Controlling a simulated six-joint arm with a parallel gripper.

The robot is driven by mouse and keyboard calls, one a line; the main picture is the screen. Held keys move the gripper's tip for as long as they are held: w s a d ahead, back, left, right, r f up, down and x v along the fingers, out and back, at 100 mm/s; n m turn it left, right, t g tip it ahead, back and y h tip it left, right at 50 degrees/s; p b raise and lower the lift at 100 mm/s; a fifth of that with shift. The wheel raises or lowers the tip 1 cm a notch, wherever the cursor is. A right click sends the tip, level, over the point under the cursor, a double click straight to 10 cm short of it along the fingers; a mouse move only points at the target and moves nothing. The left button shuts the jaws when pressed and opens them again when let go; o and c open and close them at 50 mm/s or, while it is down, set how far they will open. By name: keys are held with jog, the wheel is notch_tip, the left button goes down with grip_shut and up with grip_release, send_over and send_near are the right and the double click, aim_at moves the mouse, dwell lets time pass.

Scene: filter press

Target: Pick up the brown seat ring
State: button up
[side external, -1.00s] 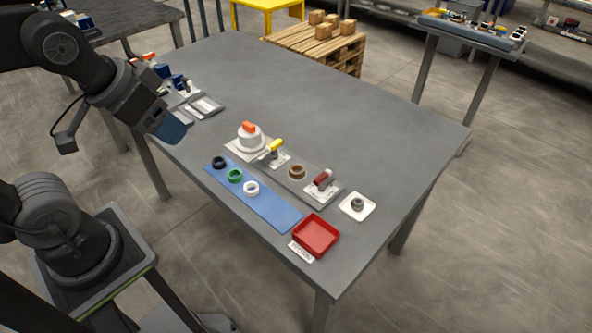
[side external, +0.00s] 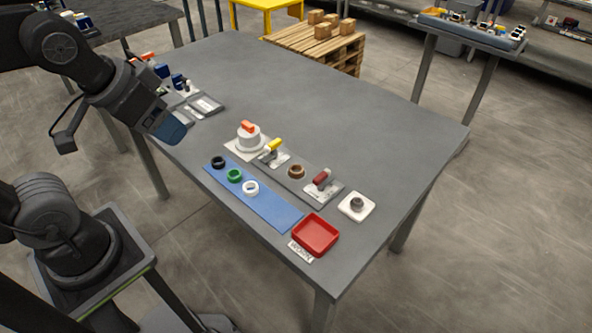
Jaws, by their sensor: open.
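My gripper (side external: 171,128) is at the upper left, above the table's left edge, well apart from the ring. It is open, and nothing shows in it; its fingers are small and partly dark in this view.
A blue mat (side external: 266,206) holds black, green and white rings. A white press with an orange top (side external: 248,136) stands left of the plate. A red tray (side external: 316,234) and a white pad with a grey part (side external: 356,206) lie to the right. The table's back is clear.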

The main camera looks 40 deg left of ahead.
jog(key=n+g, duration=0.6)
jog(key=n, duration=0.8)
send_over(297, 166)
jog(key=s+d, duration=0.1)
jog(key=s, duration=0.1)
jog(key=f, duration=2.4)
jog(key=shift+w+d+f, duration=0.15)
jog(key=shift+w+f, duration=0.1)
jog(key=shift+f, duration=0.05)
jog(key=shift+w+a+f, duration=0.1)
jog(key=shift+a+f, duration=0.05)
jog(key=shift+f, duration=1.35)
jog(key=shift+w+a+f, duration=0.1)
jog(key=shift+f, duration=1.35)
